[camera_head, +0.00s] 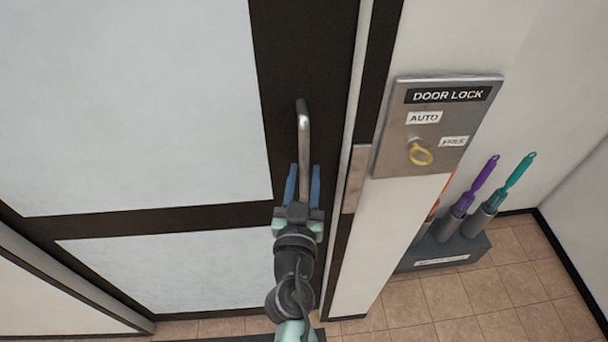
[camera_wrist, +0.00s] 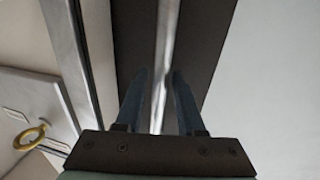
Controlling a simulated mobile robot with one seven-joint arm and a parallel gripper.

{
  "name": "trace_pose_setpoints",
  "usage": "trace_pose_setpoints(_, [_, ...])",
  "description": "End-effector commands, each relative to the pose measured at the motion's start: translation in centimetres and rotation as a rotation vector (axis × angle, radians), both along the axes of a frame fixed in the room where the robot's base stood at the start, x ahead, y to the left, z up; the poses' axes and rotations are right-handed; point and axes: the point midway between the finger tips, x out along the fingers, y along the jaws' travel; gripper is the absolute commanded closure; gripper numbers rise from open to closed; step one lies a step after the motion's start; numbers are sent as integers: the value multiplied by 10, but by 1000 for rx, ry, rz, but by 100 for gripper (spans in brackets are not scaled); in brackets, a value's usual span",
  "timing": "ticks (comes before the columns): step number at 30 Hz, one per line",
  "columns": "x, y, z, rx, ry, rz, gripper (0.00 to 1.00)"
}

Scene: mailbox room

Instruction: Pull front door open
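The front door (camera_head: 310,60) has a dark frame with large pale panels and looks closed in the head view. Its metal bar handle (camera_head: 303,130) stands upright near the door's right edge. My gripper (camera_head: 303,172) is at the lower part of the handle, with one blue finger on each side of it. In the wrist view, the handle (camera_wrist: 166,60) runs between the two fingertips (camera_wrist: 156,75). Gaps show between the fingers and the bar, so the gripper is open around or just in front of it. Contact with the bar is not visible.
A metal door lock plate (camera_head: 440,120) with a yellow key (camera_head: 420,154) is on the wall right of the door. A dark rack (camera_head: 440,250) with purple and teal handled brushes stands on the tiled floor (camera_head: 500,290) at the lower right.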

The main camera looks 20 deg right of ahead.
Motion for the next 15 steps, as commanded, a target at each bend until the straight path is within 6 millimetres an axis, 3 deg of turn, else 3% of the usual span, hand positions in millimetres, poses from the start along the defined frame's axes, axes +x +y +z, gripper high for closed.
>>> trace_pose_setpoints(1, [0, 0, 0, 0, 0, 0, 73])
trace_pose_setpoints(6, [0, 0, 0, 0, 0, 0, 100])
trace_pose_setpoints(15, [0, 0, 0, 0, 0, 0, 100])
